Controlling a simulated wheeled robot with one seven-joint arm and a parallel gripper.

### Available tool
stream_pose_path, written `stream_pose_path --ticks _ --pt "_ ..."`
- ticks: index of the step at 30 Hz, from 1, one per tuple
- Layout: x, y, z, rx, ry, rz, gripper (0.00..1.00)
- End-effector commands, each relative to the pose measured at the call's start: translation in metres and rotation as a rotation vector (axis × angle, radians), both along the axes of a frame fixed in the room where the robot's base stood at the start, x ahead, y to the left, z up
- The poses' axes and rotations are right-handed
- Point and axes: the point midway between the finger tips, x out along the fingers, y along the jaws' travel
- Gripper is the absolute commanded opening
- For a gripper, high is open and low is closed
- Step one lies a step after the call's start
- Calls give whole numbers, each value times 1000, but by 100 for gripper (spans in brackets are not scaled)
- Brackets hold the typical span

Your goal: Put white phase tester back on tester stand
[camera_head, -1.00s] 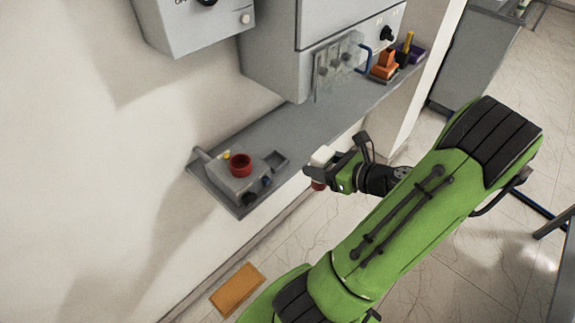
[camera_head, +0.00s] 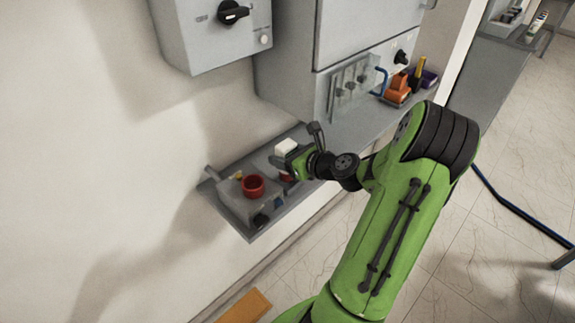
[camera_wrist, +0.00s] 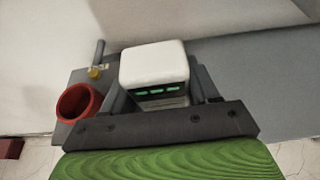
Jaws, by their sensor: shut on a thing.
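The white phase tester (camera_head: 286,147) is a white block with green marks on its side, seen close in the wrist view (camera_wrist: 153,64). My gripper (camera_head: 288,160) is shut on it and holds it at the shelf, just right of a grey box with a red cup-like ring on top. In the wrist view my gripper's fingers (camera_wrist: 160,100) lie on both sides of the tester's lower part. The tester's underside is hidden, so I cannot tell whether it touches anything. The small grey tray seen earlier beside the box, possibly the tester stand, is now hidden behind my gripper.
The grey box (camera_head: 237,200) with its red ring (camera_head: 253,186) stands at the shelf's left end. A grey shelf (camera_head: 350,130) runs along the wall below cabinets. An orange item (camera_head: 397,90) and a purple bin (camera_head: 427,77) stand at the far end.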

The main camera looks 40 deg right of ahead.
Motion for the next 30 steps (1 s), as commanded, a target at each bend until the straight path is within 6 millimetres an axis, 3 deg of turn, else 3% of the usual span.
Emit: stream_pose_path --ticks 1,3,13,14,18,27,30 --pt "-2 -1 -20 8 5 -7 16" --pt "-3 -2 -33 6 4 -6 16" --pt "-3 -1 -34 3 5 -5 16" --pt "-3 -1 -34 3 6 -5 64" --pt "-3 -1 -34 2 6 -4 85" --pt "-3 -2 -30 1 6 -4 85" --pt "-17 -3 -25 3 9 -9 85"
